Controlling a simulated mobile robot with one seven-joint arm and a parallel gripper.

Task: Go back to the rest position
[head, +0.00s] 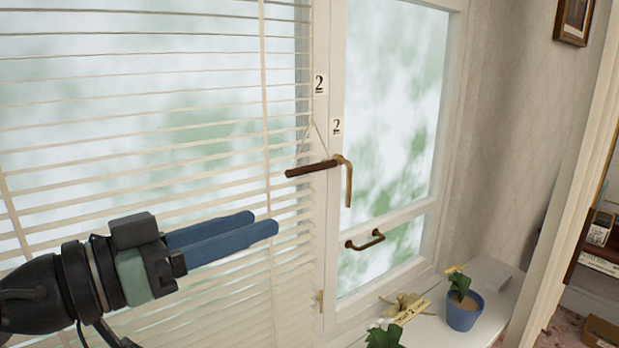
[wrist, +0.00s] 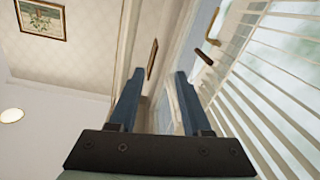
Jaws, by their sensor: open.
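My gripper (head: 262,222) is at the lower left of the head view, in front of the blinds, with its two blue fingers pointing right. In the wrist view the fingers (wrist: 155,92) stand apart with nothing between them. The gripper is open and empty. It is to the left of and below the brown window handle (head: 312,168), apart from it. The handle also shows at the top of the wrist view (wrist: 203,56).
White blinds (head: 150,130) cover the left window. The right window has a brass pull (head: 364,240). A blue pot (head: 464,310) with a plant stands on the white sill (head: 432,330), near more plants. A framed picture (head: 573,20) hangs at the upper right.

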